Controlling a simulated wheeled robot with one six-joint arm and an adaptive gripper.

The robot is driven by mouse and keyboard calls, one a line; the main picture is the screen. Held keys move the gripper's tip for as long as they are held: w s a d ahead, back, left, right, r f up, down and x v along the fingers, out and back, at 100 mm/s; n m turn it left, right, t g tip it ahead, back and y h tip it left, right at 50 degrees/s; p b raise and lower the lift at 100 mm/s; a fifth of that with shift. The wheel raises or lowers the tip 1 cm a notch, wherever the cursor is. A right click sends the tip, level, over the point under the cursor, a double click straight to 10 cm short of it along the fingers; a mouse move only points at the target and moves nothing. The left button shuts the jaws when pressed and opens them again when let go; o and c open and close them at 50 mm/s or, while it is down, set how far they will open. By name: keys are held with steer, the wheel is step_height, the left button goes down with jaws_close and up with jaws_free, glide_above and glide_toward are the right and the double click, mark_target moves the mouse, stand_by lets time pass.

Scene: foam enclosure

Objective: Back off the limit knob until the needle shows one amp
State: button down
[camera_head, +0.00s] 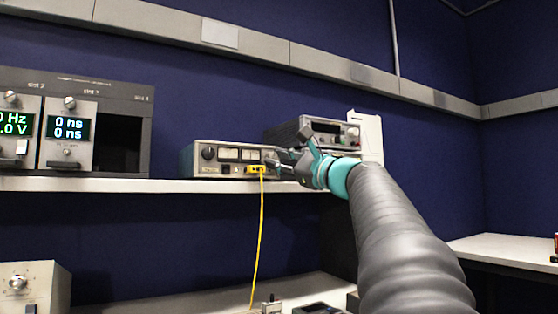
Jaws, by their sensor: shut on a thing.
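The needle is too small to read. A yellow cable (260,225) hangs from a yellow plug (256,169) on its lower front. My gripper (277,161) is at the right end of the instrument's face, shut on what seems to be a knob there. The gripper and my arm hide that knob and its marks.
The shelf (100,184) carries a rack with lit displays (69,128) on the left. Another grey instrument (326,132) and a white box (369,136) stand behind my gripper. A pale bench (510,250) is at the right. The yellow cable hangs below the shelf edge.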

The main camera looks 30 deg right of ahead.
steer(key=n+g, duration=0.1)
steer(key=n, duration=0.1)
steer(key=n+g+y, duration=0.1)
steer(key=n, duration=0.2)
steer(key=shift+d+r, duration=0.15)
steer(key=shift+r, duration=0.05)
steer(key=shift+r+n+g, duration=0.15)
steer(key=shift+n+g, duration=0.85)
steer(key=shift+n, duration=1.1)
steer(key=c, duration=0.9)
jaws_free()
steer(key=shift+c, duration=0.2)
